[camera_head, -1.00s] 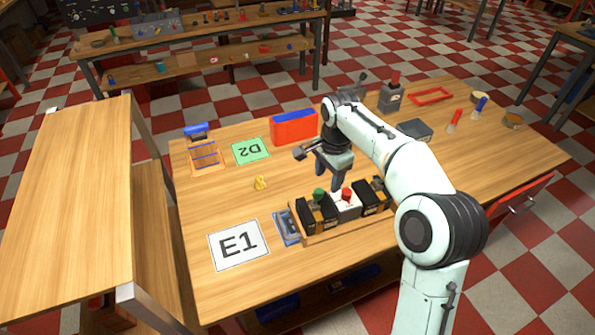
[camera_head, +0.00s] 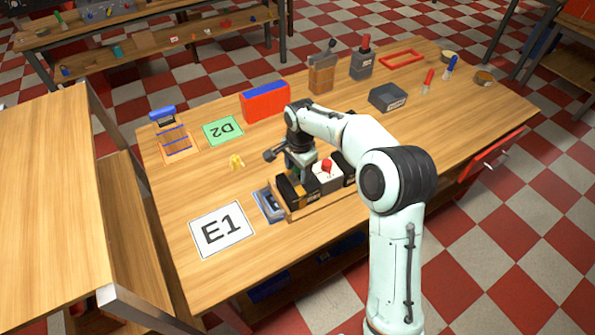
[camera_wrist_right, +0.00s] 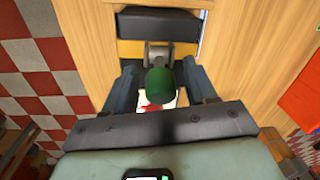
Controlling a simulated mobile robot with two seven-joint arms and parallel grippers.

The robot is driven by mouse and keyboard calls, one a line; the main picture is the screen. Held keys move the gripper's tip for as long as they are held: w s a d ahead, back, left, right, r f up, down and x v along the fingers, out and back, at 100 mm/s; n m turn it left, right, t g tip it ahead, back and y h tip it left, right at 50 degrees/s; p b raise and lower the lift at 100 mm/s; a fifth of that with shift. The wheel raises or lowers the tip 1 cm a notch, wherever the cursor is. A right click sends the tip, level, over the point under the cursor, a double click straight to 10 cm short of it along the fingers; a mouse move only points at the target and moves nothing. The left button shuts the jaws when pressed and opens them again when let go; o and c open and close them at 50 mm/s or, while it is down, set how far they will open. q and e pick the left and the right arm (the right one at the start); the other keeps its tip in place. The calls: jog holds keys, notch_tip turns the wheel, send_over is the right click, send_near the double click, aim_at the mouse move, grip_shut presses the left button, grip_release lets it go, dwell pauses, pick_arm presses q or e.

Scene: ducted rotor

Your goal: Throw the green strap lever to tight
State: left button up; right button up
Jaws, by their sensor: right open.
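The green strap lever knob (camera_wrist_right: 160,87) shows in the right wrist view, centred between the two fingers of my right gripper (camera_wrist_right: 158,66). A light metal bracket and a black-and-yellow block (camera_wrist_right: 160,24) lie just beyond it. The fingers are open, one on each side of the knob; I cannot tell whether either touches it. In the head view my right gripper (camera_head: 299,178) is low over the left part of the wooden tray (camera_head: 302,214) and hides the green knob. My left gripper is not in view.
A red knob (camera_head: 326,166) on a white block stands close right of my gripper. A grey-blue item (camera_head: 268,205) and the E1 card (camera_head: 222,230) lie to the left. A red-and-blue box (camera_head: 266,103) stands behind. Table around the yellow piece (camera_head: 237,161) is clear.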

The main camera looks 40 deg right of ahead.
jog(key=shift+f, duration=0.55)
